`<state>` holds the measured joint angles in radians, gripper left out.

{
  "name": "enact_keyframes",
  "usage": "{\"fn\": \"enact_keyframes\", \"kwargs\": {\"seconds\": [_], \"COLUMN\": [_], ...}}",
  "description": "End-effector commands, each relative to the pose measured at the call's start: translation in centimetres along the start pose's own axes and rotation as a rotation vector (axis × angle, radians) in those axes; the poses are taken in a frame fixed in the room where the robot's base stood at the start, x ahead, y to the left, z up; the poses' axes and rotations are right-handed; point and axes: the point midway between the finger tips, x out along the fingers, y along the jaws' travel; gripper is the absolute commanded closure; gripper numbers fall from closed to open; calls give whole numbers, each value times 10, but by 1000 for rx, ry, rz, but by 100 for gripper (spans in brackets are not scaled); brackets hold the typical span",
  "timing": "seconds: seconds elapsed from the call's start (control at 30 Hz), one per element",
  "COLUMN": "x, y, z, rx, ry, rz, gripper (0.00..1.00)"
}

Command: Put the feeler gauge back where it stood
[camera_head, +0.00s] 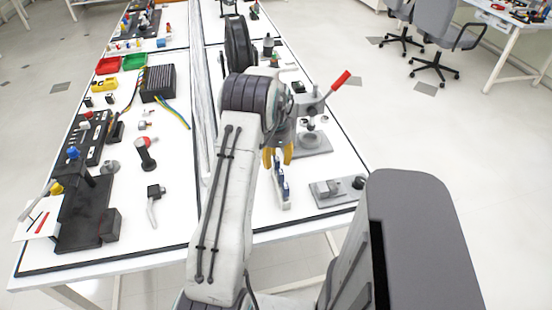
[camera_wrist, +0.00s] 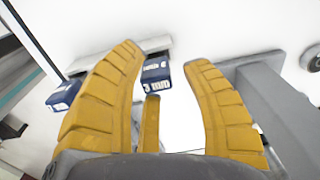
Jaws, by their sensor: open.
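My gripper (camera_head: 278,157) has yellow fingers pointing down over the right half of the white bench. In the wrist view my gripper (camera_wrist: 165,68) is open, with a wide gap between its fingers and nothing clearly held. Beyond the fingertips are a dark blue block with white marks (camera_wrist: 156,74) and a second blue block (camera_wrist: 63,95) by the left finger, beside a grey bar. In the head view a narrow pale rack with blue pieces (camera_head: 282,188) lies just below the fingers. I cannot tell which piece is the feeler gauge.
A grey lever press with a red handle (camera_head: 340,80) stands close to the right of my gripper. A grey plate with a dark knob (camera_head: 337,191) lies near the front right edge. Tools, bins and a black block (camera_head: 158,82) fill the bench's left half.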

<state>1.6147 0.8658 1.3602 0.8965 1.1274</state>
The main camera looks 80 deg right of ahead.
Motion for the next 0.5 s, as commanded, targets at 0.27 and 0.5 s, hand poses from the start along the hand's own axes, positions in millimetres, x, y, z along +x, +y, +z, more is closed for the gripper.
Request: {"fn": "enact_keyframes", "kwargs": {"seconds": [0.27,0.5], "x": [-16,-56], "y": [-1,-1], "z": [0,0], "rx": [0,0], "ry": [1,2], "rz": [-2,-4], "gripper": [57,57]}}
